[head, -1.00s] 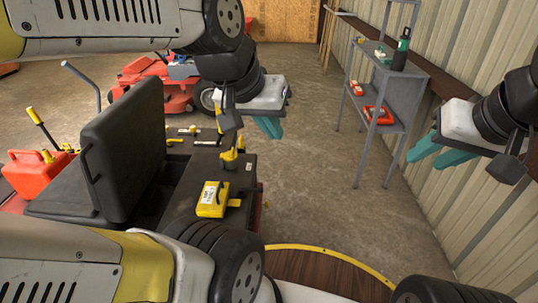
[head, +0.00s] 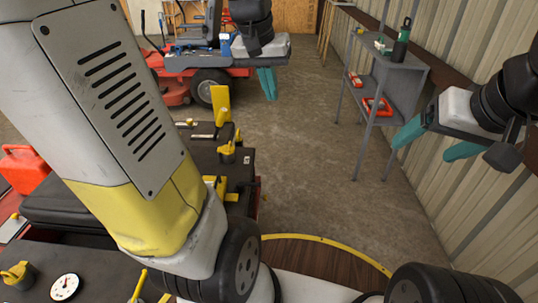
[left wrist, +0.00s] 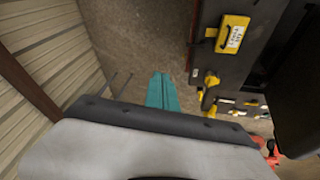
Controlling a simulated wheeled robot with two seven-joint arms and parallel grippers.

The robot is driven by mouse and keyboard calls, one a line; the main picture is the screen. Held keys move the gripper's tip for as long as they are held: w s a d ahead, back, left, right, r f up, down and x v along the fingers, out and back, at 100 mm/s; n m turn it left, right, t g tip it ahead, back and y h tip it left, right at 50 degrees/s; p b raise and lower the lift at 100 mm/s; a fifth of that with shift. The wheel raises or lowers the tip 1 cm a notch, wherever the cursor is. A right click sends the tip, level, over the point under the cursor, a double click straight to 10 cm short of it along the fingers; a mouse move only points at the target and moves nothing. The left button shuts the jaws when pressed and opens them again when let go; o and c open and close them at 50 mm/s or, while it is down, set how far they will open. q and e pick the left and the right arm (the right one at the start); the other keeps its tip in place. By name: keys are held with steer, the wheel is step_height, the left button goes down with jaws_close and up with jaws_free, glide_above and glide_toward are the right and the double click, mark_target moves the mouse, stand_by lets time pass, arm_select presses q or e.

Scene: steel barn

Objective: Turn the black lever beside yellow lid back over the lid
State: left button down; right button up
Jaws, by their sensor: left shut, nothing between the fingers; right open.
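The yellow lid (left wrist: 234,34), with a white label, lies on the dark machine panel in the left wrist view. A small black piece, apparently the lever (left wrist: 210,32), shows at its left edge; its exact pose is too small to tell. In the head view my left arm covers much of the lid (head: 219,188), leaving only yellow parts at its right side. My left gripper (head: 267,83) is shut and empty, in the air beyond the panel and away from the lid; its teal fingers also show in the left wrist view (left wrist: 160,91). My right gripper (head: 435,141) is open and empty near the wall.
A yellow upright piece (head: 221,103) and a yellow knob (head: 228,150) stand on the panel. A red mower (head: 205,83) is behind. A grey shelf (head: 392,75) stands against the metal wall. Open floor lies between panel and shelf. A red can (head: 22,168) is at left.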

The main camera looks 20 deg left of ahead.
arm_select(q)
steer(key=w+a+f+g, duration=0.2)
steer(key=w+a+f, duration=0.2)
steer(key=w+f, duration=0.45)
steer(key=w+a+f+n+g, duration=0.1)
steer(key=w+a+f, duration=0.1)
steer(key=f, duration=0.5)
steer(key=w+a+f+g, duration=0.2)
steer(key=w+a+f, duration=0.1)
steer(key=w+f, duration=0.2)
steer(key=w+a+f+n+g, duration=0.1)
steer(key=w+a+f, duration=0.2)
steer(key=f, duration=0.7)
steer(key=shift+w+n+g, duration=0.3)
steer(key=shift+w, duration=0.05)
steer(key=shift+f, duration=0.1)
steer(key=s+d+f, duration=0.1)
steer(key=s+f, duration=0.5)
steer(key=f, duration=0.4)
steer(key=shift+s+d+f, duration=0.15)
steer(key=shift+s+d, duration=0.15)
steer(key=shift+s, duration=0.05)
